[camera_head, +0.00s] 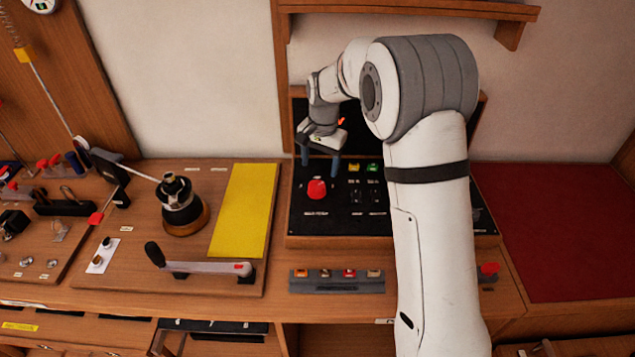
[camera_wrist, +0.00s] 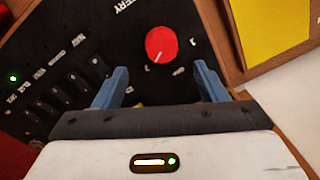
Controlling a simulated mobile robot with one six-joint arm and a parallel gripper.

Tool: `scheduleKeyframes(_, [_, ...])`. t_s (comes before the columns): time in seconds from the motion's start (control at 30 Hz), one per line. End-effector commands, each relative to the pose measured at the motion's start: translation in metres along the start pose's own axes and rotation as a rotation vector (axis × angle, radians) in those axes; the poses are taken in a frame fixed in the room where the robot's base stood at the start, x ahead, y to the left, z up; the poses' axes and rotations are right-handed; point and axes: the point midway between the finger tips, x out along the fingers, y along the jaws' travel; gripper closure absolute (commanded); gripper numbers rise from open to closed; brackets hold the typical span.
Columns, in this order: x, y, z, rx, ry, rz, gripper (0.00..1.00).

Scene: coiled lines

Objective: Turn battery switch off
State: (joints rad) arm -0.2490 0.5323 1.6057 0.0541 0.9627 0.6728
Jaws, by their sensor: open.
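The battery switch is a red round knob (camera_head: 317,189) on the black panel (camera_head: 300,225), left of the smaller switches. In the wrist view the red knob (camera_wrist: 161,44) lies ahead of and between my fingers, with a white mark by its lower edge and part of the word "BATTERY" beside it. My gripper (camera_head: 320,160) is above the panel, behind and slightly above the knob in the head view. Its two blue fingers (camera_wrist: 155,88) are apart and hold nothing. They do not appear to touch the knob. My arm hides the right part of the panel.
A winch (camera_head: 182,207), a crank handle (camera_head: 200,266) and a yellow pad (camera_head: 245,210) are to the left. Small rocker switches (camera_head: 355,189) sit right of the knob. A grey strip with coloured buttons (camera_head: 336,287) lies in front. A red mat (camera_head: 560,230) is at right.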

Motion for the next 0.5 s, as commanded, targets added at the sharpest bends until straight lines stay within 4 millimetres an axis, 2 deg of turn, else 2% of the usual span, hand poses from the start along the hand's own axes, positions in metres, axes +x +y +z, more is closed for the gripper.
scheduleKeyframes(0.17, [0.016, -0.003, -0.001, 0.005, -0.005, 0.003, 0.34])
scheduleKeyframes(0.5, [0.067, -0.003, 0.0, 0.004, -0.005, 0.003, 0.34])
